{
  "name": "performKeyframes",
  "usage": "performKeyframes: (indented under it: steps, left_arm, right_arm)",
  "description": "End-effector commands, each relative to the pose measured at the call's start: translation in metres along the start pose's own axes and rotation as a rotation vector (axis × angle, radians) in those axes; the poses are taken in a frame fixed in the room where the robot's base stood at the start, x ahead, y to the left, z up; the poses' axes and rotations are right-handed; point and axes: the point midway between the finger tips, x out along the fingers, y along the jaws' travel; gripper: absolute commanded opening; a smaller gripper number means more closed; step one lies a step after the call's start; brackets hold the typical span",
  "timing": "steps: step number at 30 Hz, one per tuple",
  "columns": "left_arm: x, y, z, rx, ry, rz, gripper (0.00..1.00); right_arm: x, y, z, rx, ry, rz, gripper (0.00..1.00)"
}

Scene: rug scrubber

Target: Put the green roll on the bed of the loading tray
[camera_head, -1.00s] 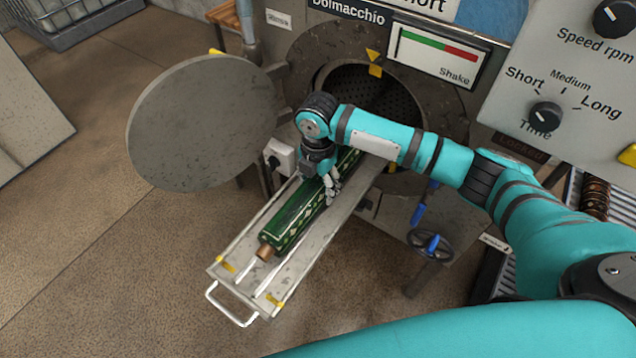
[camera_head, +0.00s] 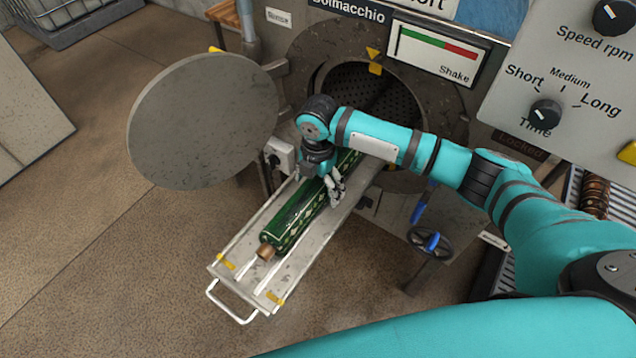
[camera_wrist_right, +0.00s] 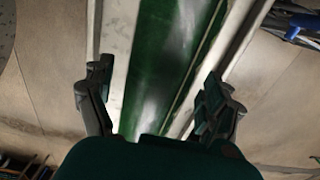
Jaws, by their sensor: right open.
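The green roll (camera_head: 290,220), patterned with a brown core end, lies lengthwise on the bed of the loading tray (camera_head: 235,268), which slopes out from the round machine opening. My right gripper (camera_head: 334,196) is over the upper part of the roll, with its fingers open. In the right wrist view the green roll (camera_wrist_right: 170,65) runs between the two spread fingers of my right gripper (camera_wrist_right: 160,100), with gaps on both sides. The roll's far end is partly hidden by my right arm. My left gripper is not seen.
The round metal door (camera_head: 200,120) stands open left of the tray. A handwheel (camera_head: 430,241) and blue lever are to the right. A control panel (camera_head: 570,90) with dials is at upper right.

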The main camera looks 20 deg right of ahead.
Motion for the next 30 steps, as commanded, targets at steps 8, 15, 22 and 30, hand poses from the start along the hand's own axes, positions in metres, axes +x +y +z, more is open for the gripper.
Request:
performKeyframes:
  steps: [8, 15, 22, 30]
  left_arm:
    - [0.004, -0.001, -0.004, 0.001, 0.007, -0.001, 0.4]
    - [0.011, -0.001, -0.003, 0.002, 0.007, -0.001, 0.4]
    - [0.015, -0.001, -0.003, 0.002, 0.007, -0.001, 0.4]
    - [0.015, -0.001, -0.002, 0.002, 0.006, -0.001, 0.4]
  right_arm:
    - [-0.031, 0.001, 0.001, -0.001, -0.002, 0.006, 0.87]
    - [-0.083, 0.001, 0.001, 0.0, -0.001, 0.005, 0.87]
    - [-0.117, 0.001, 0.0, 0.001, 0.0, 0.002, 0.87]
    - [-0.125, 0.0, 0.0, 0.0, 0.001, -0.001, 0.87]
